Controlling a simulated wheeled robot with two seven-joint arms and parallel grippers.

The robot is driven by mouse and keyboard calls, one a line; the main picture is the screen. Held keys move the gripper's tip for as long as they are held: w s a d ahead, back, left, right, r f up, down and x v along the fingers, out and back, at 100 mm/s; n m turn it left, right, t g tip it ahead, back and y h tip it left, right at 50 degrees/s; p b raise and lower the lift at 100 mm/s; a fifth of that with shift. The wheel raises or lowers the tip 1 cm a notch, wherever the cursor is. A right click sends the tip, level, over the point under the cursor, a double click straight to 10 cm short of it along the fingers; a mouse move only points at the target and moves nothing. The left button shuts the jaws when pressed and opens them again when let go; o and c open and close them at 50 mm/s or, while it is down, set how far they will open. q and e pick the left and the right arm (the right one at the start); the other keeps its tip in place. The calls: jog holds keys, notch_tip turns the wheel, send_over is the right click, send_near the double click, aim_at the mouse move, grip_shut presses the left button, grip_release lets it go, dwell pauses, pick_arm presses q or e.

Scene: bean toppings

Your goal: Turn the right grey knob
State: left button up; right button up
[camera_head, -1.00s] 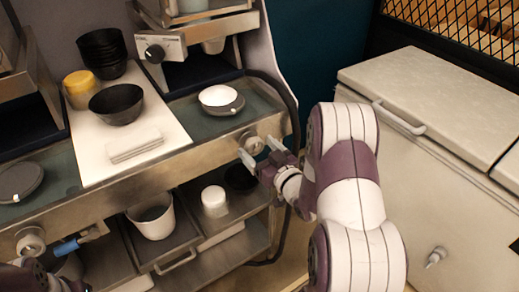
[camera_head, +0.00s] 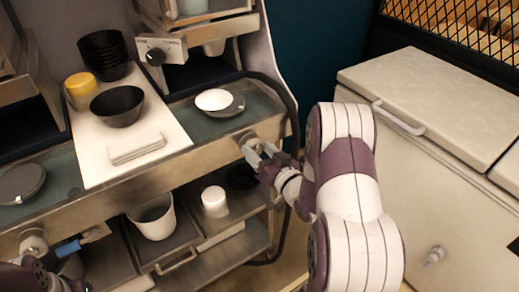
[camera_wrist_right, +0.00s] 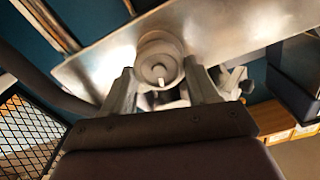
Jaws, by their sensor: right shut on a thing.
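The right grey knob (camera_head: 250,138) is on the front panel of the metal counter, at its right end. It is round, with a pale pointer mark in the right wrist view (camera_wrist_right: 159,68). My right gripper (camera_head: 257,150) is shut on this knob, with one finger on either side in the right wrist view (camera_wrist_right: 160,78). The fingers hide part of the knob in the head view. Another grey knob (camera_head: 33,243) is at the counter's left end. Part of my left arm shows in the bottom left corner of the head view; its fingers cannot be made out.
A shelf below holds a white bucket (camera_head: 153,217) and a white jar (camera_head: 214,200). A white chest (camera_head: 440,150) stands at the right.

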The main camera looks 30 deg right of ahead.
jog(key=m+p, duration=0.1)
jog(key=m, duration=0.3)
jog(key=shift+d+m+p, duration=0.15)
jog(key=shift+m+p, duration=0.15)
jog(key=shift+p, duration=0.05)
jog(key=m+p, duration=0.2)
jog(key=m, duration=0.2)
jog(key=shift+m, duration=0.3)
jog(key=m+p, duration=0.1)
jog(key=m, duration=0.3)
jog(key=shift+d+f+p, duration=0.1)
jog(key=shift+f+p, duration=0.05)
jog(key=shift+p, duration=0.25)
jog(key=shift+f+m+p, duration=0.15)
jog(key=shift+m+p, duration=0.35)
jog(key=shift+m, duration=1.1)
jog(key=o, duration=1)
